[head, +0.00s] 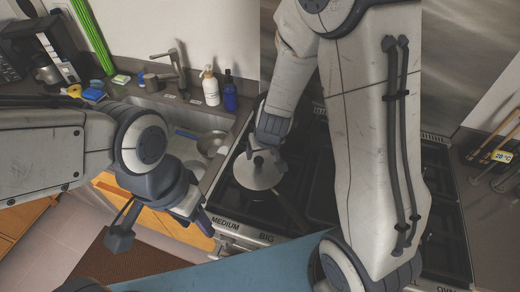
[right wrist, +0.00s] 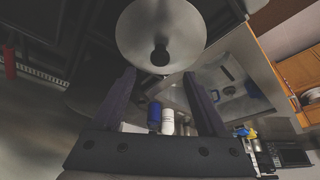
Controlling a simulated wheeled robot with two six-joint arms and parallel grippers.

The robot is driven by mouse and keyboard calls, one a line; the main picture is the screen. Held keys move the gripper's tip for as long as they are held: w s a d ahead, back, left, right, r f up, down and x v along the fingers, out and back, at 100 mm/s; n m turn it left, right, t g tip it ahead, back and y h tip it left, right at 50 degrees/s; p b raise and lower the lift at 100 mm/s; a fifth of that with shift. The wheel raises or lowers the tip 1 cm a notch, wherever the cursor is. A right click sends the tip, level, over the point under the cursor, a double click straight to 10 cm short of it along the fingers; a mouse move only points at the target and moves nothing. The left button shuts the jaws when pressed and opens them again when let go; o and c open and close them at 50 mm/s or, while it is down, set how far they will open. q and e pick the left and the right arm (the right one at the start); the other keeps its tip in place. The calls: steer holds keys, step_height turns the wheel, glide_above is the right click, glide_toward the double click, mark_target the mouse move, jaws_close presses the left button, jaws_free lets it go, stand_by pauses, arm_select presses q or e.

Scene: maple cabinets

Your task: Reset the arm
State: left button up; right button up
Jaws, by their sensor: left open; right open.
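My right arm reaches down over the stove in the head view. Its gripper (head: 266,150) is at a round, light metal lid or pot (head: 257,171) on the hob, partly hiding its far side. In the right wrist view the two dark fingers (right wrist: 160,88) are spread apart with nothing clamped between them. The round metal piece (right wrist: 150,25), with a dark knob, lies just past the fingertips; I cannot tell whether they touch it. My left gripper (head: 162,228) is open and empty in front of the orange cabinet doors, below the counter's edge.
The black stove hob (head: 318,190) spreads around the right gripper. To its left is the sink (head: 190,125) with a metal pan (head: 212,143) and a tap (head: 178,65). A white bottle (head: 210,88) and a blue bottle (head: 230,94) stand behind. A blue surface (head: 215,268) crosses the lower front.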

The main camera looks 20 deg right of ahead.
arm_select(q)
steer(key=shift+r+p, duration=0.4)
steer(key=shift+r, duration=0.4)
arm_select(e)
steer(key=shift+v, duration=1.1)
arm_select(q)
steer(key=shift+f, duration=0.1)
arm_select(e)
steer(key=s+a+f+n+g+y+b, duration=0.2)
steer(key=s+a+n+y+b, duration=0.15)
steer(key=s+a+b, duration=0.7)
arm_select(q)
step_height(320, 180, down, 15)
steer(key=b, duration=0.5)
steer(key=shift+f, duration=0.15)
arm_select(e)
steer(key=s+d+f+n+g+h, duration=0.1)
steer(key=s+n+g+h, duration=0.1)
steer(key=s, duration=0.9)
steer(key=shift+d+n, duration=0.35)
steer(key=shift+n, duration=0.4)
steer(key=shift+h, duration=0.25)
